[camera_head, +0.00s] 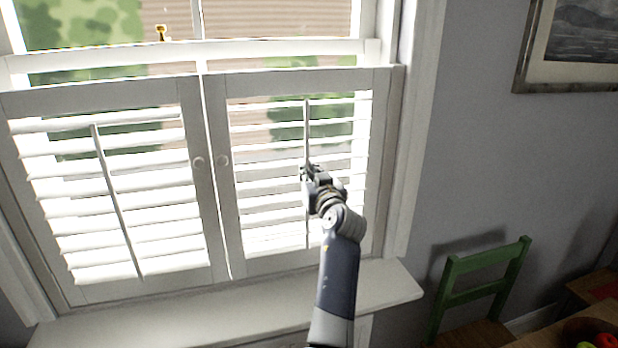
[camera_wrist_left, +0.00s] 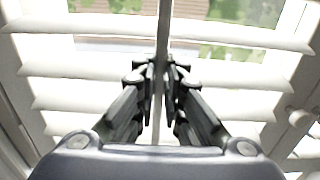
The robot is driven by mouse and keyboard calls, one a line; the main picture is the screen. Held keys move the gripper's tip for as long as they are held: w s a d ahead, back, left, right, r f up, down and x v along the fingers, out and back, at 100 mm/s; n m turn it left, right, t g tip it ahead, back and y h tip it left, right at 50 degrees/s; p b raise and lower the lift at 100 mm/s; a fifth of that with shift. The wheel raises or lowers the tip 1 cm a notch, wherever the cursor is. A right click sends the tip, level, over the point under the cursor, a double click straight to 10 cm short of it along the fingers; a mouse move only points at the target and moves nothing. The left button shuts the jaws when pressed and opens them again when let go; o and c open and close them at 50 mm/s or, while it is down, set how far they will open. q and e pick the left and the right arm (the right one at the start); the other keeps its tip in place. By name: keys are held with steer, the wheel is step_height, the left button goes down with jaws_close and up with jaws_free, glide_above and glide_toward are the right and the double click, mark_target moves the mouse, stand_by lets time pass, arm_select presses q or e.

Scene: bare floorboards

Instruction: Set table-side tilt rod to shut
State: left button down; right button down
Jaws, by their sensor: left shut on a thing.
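The table-side tilt rod (camera_head: 307,130) is a thin upright bar down the middle of the right shutter panel (camera_head: 384,140). Its white slats (camera_head: 270,186) stand apart, with daylight and greenery showing between them. My left gripper (camera_head: 307,171) is at the rod's mid-height, and its fingers cover part of it. In the left wrist view the rod (camera_wrist_left: 163,35) runs between the two fingertips (camera_wrist_left: 160,68), which are closed on it. My right gripper is not in view.
The left shutter panel (camera_head: 190,130) has its own tilt rod (camera_head: 118,205). A white sill (camera_head: 390,285) juts out below. A green chair (camera_head: 485,262) and a table with a fruit bowl (camera_head: 580,328) stand at lower right.

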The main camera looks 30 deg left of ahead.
mark_target(308, 122)
arm_select(q)
steer(key=shift+r, duration=1.6)
steer(key=c, duration=1.7)
jaws_free()
steer(key=shift+w+a+f, duration=0.1)
steer(key=shift+f, duration=0.05)
step_height(308, 122, up, 10)
steer(key=shift+f, duration=0.15)
